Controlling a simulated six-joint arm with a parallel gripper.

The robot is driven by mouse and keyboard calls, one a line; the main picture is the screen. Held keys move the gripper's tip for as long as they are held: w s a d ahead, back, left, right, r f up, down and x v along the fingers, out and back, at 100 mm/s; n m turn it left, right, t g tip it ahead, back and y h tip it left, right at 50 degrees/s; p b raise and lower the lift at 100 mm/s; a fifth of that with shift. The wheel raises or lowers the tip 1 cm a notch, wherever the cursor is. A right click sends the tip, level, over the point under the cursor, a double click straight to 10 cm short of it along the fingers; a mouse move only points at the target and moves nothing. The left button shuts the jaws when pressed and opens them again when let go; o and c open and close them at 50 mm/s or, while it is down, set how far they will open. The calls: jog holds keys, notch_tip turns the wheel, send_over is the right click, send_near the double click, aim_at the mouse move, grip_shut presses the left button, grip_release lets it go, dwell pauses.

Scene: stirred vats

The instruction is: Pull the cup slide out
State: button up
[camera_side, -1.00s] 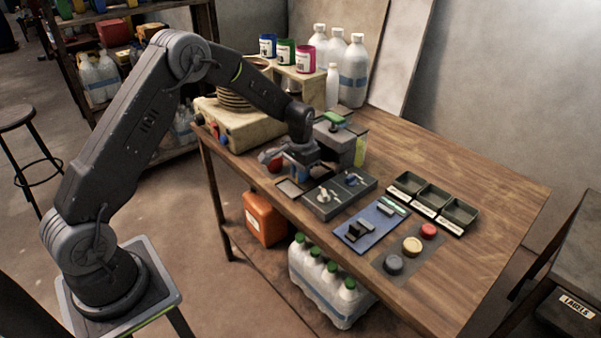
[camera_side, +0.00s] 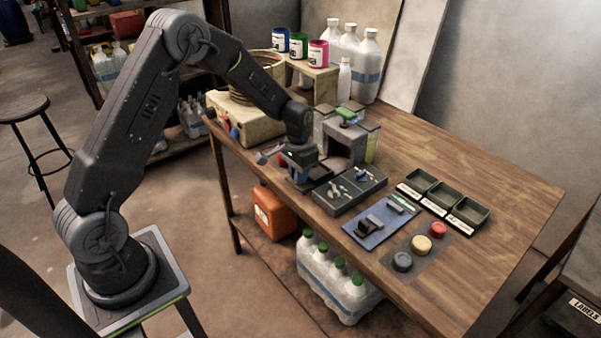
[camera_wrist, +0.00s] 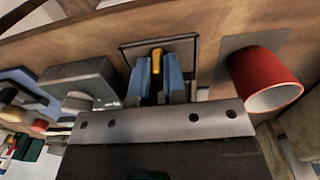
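My gripper (camera_wrist: 158,72) has two blue fingers closed on a small yellow upright piece (camera_wrist: 157,61), which looks like a handle. Behind it lies a dark-edged square frame (camera_wrist: 194,42); I cannot tell whether this is the cup slide. In the side view my gripper (camera_side: 299,176) is low at the front edge of the bench, in front of a grey housing (camera_side: 346,143) with an open front and a green piece on top. The gripper hides the tabletop beneath it. A red cup (camera_wrist: 262,80) stands to the right in the wrist view, apart from the fingers.
A grey parts tray (camera_side: 347,192) sits close right of my gripper. Beyond are a blue mat (camera_side: 372,232), round buttons (camera_side: 420,243) and dark bins (camera_side: 443,199). A cream machine (camera_side: 252,127) stands at the left. The bench's right part is clear.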

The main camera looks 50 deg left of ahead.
jog(key=o, duration=0.5)
jog(key=shift+c, duration=0.2)
notch_tip(320, 180, up, 14)
dwell(0.4)
jog(key=s+d+r+t, duration=0.3)
jog(key=s+d+r, duration=0.4)
jog(key=s+r, duration=0.35)
jog(key=s+d+t, duration=0.2)
jog(key=s+d, duration=0.2)
jog(key=s, duration=1.1)
jog(key=shift+f+t, duration=0.3)
